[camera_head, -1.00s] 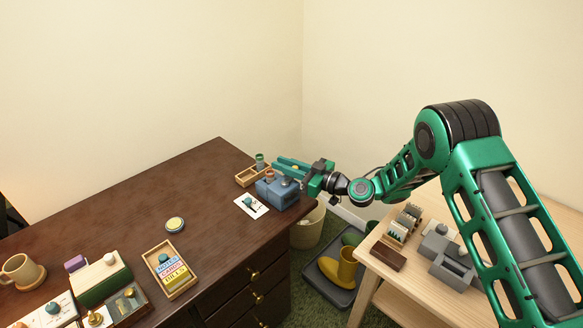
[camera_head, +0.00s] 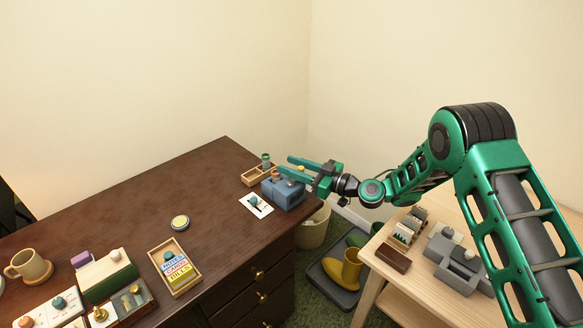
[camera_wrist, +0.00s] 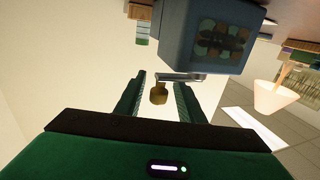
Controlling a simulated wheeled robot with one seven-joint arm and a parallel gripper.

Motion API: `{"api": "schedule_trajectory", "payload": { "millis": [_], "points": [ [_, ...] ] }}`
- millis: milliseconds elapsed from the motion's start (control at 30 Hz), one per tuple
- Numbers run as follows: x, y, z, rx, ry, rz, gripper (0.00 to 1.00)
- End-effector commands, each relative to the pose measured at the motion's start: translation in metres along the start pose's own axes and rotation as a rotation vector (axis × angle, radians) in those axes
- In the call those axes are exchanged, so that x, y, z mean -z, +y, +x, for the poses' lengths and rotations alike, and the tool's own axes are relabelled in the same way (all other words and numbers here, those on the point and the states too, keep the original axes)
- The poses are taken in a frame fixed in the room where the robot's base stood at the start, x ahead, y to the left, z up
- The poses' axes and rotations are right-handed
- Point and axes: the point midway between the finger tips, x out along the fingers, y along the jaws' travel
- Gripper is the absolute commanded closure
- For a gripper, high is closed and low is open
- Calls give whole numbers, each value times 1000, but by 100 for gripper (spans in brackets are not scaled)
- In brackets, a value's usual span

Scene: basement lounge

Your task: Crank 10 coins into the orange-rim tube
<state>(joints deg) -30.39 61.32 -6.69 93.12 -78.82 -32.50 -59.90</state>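A blue coin box (camera_head: 284,194) stands at the far right corner of the dark desk; it fills the top of the wrist view (camera_wrist: 205,40). Its metal crank arm (camera_wrist: 186,77) ends in a brass-coloured knob (camera_wrist: 158,95). My gripper (camera_head: 285,165) is open beside the box, with the knob between its fingers and gaps showing on both sides in the wrist view. A tube with an orange rim (camera_head: 276,177) stands at the box. A green tube (camera_head: 266,160) stands in a wooden tray (camera_head: 250,181) behind it. Coins in the tubes are too small to count.
A white card (camera_head: 256,206) lies in front of the box. A round tin (camera_head: 180,222), a wooden box of coloured labels (camera_head: 176,268) and a mug (camera_head: 28,266) are on the desk. A pale side table (camera_head: 385,285) with grey devices stands right.

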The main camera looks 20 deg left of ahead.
Motion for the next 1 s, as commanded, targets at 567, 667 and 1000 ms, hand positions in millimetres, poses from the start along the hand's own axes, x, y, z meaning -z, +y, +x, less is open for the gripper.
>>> {"api": "schedule_trajectory", "payload": {
  "millis": [567,667,1000],
  "points": [
    [-1,-2,-88,1,0,3,65],
    [0,-3,-93,2,1,3,65],
    [-1,-3,-95,3,1,2,65]
  ]
}}
